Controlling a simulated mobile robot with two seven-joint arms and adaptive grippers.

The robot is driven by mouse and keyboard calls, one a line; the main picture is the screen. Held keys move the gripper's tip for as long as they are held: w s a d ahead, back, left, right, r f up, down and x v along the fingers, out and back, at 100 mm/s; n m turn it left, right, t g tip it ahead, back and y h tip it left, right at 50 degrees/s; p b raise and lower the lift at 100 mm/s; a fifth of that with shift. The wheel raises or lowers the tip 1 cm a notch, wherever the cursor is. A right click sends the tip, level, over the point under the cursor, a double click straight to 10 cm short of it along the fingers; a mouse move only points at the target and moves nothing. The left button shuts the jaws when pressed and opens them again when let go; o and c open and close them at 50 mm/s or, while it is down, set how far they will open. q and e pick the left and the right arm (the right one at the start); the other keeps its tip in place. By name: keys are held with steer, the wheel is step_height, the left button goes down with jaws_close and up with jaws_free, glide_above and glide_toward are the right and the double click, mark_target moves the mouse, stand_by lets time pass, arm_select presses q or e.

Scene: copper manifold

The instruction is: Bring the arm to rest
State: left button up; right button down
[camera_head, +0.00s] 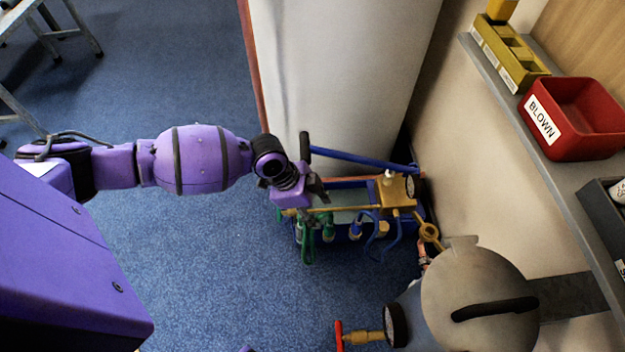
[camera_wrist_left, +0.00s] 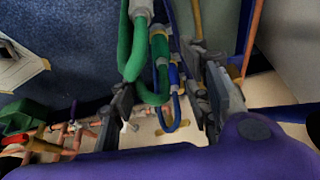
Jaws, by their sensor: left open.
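My left arm (camera_head: 205,158) is purple and reaches in from the left over the blue floor. My left gripper (camera_head: 318,192) is at the left end of a blue-framed rig with a brass block (camera_head: 396,192). In the left wrist view the fingers of the left gripper (camera_wrist_left: 168,108) are spread apart. Green hoses (camera_wrist_left: 158,55) and a blue hose (camera_wrist_left: 173,100) show in the gap between them; I cannot tell how far they are from the fingers. My right gripper is not in view.
A grey tank (camera_head: 475,295) with a red valve handle (camera_head: 339,336) stands at the lower right. A shelf (camera_head: 590,195) on the right holds a red bin (camera_head: 548,140) marked BLOWN. A white panel (camera_head: 335,70) stands behind the rig. The floor (camera_head: 170,60) at upper left is mostly clear.

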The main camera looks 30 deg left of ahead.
arm_select(q)
steer(key=shift+s+a+r, duration=0.15)
steer(key=shift+a+r, duration=0.05)
steer(key=shift+r, duration=0.35)
